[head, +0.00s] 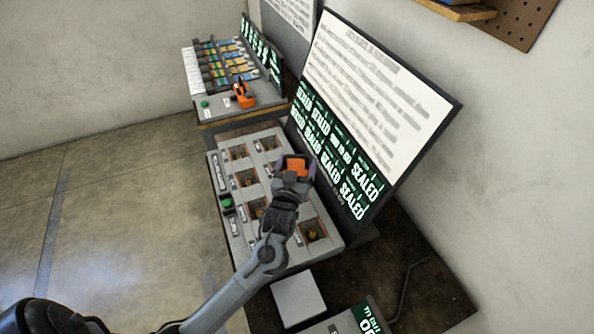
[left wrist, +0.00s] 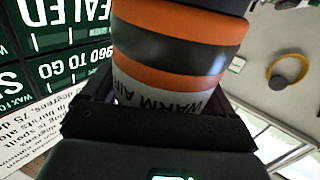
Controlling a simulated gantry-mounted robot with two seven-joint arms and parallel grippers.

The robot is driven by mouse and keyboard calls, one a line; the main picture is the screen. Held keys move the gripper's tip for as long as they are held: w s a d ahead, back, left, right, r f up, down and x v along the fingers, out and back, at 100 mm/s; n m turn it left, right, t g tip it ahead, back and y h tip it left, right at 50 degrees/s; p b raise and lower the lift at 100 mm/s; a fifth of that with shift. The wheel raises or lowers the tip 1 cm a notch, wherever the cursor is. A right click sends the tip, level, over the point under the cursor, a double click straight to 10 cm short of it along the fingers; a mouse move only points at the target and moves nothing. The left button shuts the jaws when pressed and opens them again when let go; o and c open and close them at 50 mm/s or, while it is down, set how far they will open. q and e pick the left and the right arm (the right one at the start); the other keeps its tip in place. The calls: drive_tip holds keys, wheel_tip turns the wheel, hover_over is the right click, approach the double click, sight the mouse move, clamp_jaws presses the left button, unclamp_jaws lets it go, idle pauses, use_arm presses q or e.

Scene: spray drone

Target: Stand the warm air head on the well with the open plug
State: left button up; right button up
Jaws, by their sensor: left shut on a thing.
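My left gripper (head: 293,176) is shut on the warm air head (head: 294,165), an orange and dark piece held above the upper right part of the grey well panel (head: 213,190). In the left wrist view the warm air head (left wrist: 180,50) fills the middle, with orange and black bands and a white label reading "WARM AIR". The panel has several square wells, such as a front right well (head: 315,232) and a far left well (head: 238,152), with brownish insides. My gripper and arm hide some wells. I cannot tell which plug is open. My right gripper is out of view.
A dark screen (head: 310,128) behind the panel reads "SEALED" in most cells; one cell reads "960 TO GO" in the left wrist view (left wrist: 72,62). A white text board (head: 380,85) stands above it. A green button (head: 226,202) is on the panel's left. Another bench station (head: 225,108) stands farther back.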

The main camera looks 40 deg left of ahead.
use_arm(q)
drive_tip(key=shift+f, duration=1.15)
drive_tip(key=shift+f, duration=0.15)
